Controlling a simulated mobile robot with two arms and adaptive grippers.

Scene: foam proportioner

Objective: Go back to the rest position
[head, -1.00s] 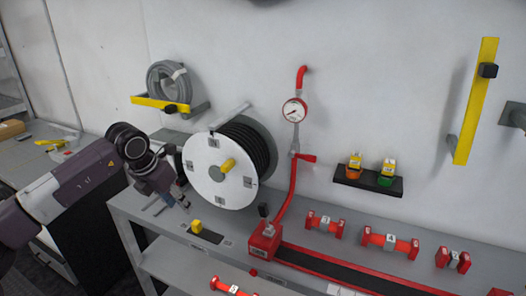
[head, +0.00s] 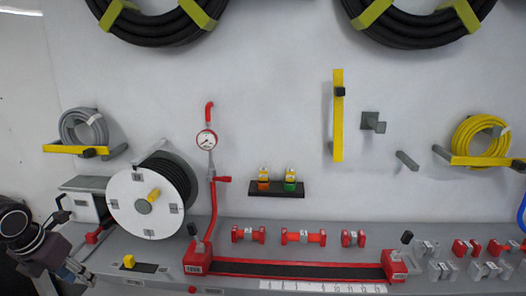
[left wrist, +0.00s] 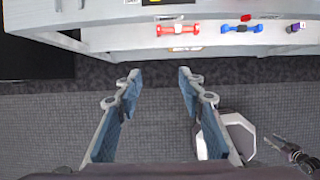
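My left gripper (head: 80,272) is at the lower left of the head view, in front of the bench's left end. In the left wrist view my left gripper (left wrist: 157,78) has its two blue-padded fingers wide apart, with only dark floor between them. It holds nothing. A dark jointed part at the lower right edge of the left wrist view looks like my right gripper (left wrist: 300,155); its fingers are too small to read. My right gripper does not show in the head view.
The grey bench (head: 330,230) carries a white hose reel (head: 130,205), a red-ended rail (head: 300,268) and several red fittings.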

